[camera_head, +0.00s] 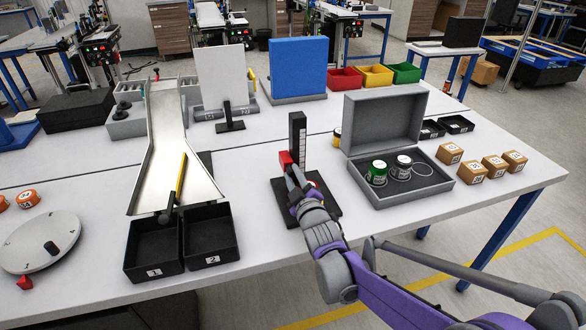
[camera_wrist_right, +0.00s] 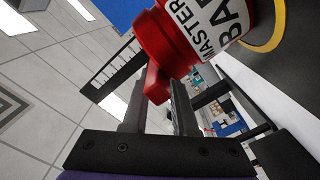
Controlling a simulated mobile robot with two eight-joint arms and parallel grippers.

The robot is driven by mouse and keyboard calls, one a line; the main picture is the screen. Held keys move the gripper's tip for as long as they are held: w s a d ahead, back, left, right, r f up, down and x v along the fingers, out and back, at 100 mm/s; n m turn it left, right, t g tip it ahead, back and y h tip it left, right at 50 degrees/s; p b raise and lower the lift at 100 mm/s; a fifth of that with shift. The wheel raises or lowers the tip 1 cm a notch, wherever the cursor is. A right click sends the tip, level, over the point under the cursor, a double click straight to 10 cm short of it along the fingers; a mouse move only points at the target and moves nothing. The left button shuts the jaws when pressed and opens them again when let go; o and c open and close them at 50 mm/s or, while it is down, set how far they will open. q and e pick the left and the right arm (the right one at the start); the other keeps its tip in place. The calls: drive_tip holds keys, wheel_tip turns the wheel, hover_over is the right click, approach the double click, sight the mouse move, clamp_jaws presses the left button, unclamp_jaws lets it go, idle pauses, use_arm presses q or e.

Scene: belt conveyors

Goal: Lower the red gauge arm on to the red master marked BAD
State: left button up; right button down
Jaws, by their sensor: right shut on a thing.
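The gauge stand is a black post (camera_head: 297,138) with a white scale on a black base (camera_head: 322,208), at the middle of the table. The red gauge arm (camera_head: 285,159) sits at the post; my right gripper (camera_head: 291,172) is there. In the right wrist view, my right gripper (camera_wrist_right: 158,105) is shut on the red gauge arm (camera_wrist_right: 155,84). The red master (camera_wrist_right: 215,28), its label reading MASTER BAD, is right beside the arm in that view; I cannot tell whether they touch. In the head view the gripper mostly hides the master. My left gripper is not in view.
An open grey case (camera_head: 433,186) right of the stand holds a green-banded jar (camera_head: 377,172) and a second jar (camera_head: 402,166). Several cardboard boxes (camera_head: 471,172) stand further right. Black bins 1 (camera_head: 153,270) and 2 (camera_head: 208,258) and a metal chute (camera_head: 165,115) are left.

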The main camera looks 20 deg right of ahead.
drive_tip(key=shift+f, duration=0.4)
drive_tip(key=c, duration=0.7)
unclamp_jaws()
drive_tip(key=shift+r, duration=0.1)
drive_tip(key=s, duration=1.1)
drive_tip(key=shift+d, duration=0.2)
drive_tip(key=shift+w, duration=0.1)
drive_tip(key=s+f+m+g+p, duration=0.2)
drive_tip(key=s+m+g, duration=0.1)
drive_tip(key=s, duration=0.5)
drive_tip(key=s+f+m+g+p, duration=0.2)
drive_tip(key=s+g, duration=0.3)
drive_tip(key=s, duration=0.3)
drive_tip(key=s+f+m+g+p, duration=0.2)
drive_tip(key=s+m+g+p, duration=0.1)
drive_tip(key=s, duration=0.5)
drive_tip(key=shift+s+d+f+m+g+h, duration=0.1)
drive_tip(key=shift+s+f+m+g+h, duration=0.2)
drive_tip(key=shift+m+g, duration=0.45)
